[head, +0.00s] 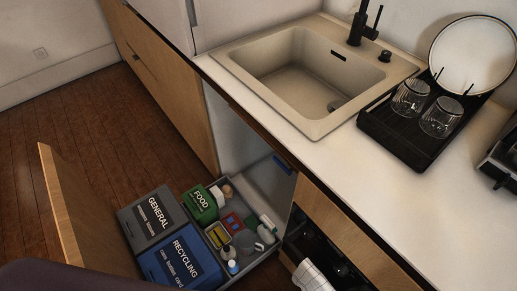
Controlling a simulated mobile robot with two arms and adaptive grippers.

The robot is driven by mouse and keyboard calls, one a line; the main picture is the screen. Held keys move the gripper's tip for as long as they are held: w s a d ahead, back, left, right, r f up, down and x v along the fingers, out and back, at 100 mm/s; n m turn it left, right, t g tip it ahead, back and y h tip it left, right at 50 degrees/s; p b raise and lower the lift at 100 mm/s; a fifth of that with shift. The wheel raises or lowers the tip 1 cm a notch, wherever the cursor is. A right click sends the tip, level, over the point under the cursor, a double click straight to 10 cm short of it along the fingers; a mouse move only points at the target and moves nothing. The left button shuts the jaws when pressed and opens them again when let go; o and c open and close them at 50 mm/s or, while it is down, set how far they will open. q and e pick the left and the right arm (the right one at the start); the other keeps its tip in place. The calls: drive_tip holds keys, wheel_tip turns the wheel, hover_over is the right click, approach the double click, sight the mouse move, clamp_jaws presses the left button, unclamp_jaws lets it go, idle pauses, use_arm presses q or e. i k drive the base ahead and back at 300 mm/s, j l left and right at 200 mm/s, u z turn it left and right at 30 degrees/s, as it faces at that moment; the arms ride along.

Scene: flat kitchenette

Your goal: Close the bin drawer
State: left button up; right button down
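The bin drawer stands pulled out from under the counter, with its wooden front panel (75,215) at the left, well away from the cabinet opening. In it are a grey GENERAL bin (150,222), a blue RECYCLING bin (182,262), a green FOOD bin (200,204) and a grey caddy (213,236) with several bottles and cleaning items. The drawer reaches back into the open cabinet (240,145). Neither of my grippers is in view, so nothing of mine is seen touching the drawer.
A white counter (330,160) holds a sink (305,80) and a black drying rack (405,135) with two glasses and a plate. A striped white cloth (311,276) hangs at the lower front. Wooden floor (70,120) is clear left of the drawer.

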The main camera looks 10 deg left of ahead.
sight(92, 236)
drive_tip(key=k+j+u, duration=0.1)
drive_tip(key=j, duration=0.25)
drive_tip(key=k+j+u, duration=0.1)
drive_tip(key=k+j, duration=0.15)
drive_tip(key=j, duration=0.15)
drive_tip(key=j+u, duration=0.3)
drive_tip(key=j, duration=0.95)
drive_tip(key=k+j+u, duration=0.3)
drive_tip(key=j, duration=0.3)
drive_tip(key=k+j+u, duration=0.15)
drive_tip(key=j, duration=0.2)
drive_tip(key=k+j+u, duration=0.2)
drive_tip(key=j, duration=0.15)
drive_tip(key=k+j+u, duration=0.15)
drive_tip(key=j, duration=0.2)
